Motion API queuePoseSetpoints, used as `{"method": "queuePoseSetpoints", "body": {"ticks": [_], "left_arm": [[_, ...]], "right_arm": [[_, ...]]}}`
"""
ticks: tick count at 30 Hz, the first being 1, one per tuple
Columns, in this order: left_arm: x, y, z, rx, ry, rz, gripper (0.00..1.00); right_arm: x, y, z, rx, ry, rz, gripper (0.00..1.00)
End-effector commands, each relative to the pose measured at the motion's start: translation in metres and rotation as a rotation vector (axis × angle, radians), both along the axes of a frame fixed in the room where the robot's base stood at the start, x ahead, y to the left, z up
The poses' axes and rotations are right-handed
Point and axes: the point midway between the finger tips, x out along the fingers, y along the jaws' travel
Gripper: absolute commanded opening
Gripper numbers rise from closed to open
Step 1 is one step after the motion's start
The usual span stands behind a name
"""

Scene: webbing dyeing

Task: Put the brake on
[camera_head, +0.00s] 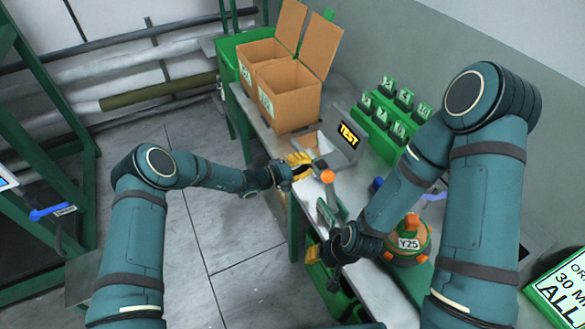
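A lever with an orange ball knob (327,177) and a grey arm stands at the edge of the workbench. My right gripper (322,266) is low over the bench's front edge, below the lever. Its fingers are small and partly hidden.
Open cardboard boxes (290,98) stand at the bench's far end.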

Motion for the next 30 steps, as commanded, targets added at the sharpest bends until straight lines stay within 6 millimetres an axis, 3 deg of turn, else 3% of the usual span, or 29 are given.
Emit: {"method": "queuePoseSetpoints", "body": {"ticks": [9,30], "left_arm": [[-0.030,-0.018,0.009,0.000,0.000,-0.002,0.00],[-0.032,-0.019,0.013,0.019,-0.041,0.000,0.00]], "right_arm": [[0.000,0.000,0.011,0.002,0.000,0.000,0.32],[0.000,0.000,0.010,0.002,0.000,0.000,0.32]]}}
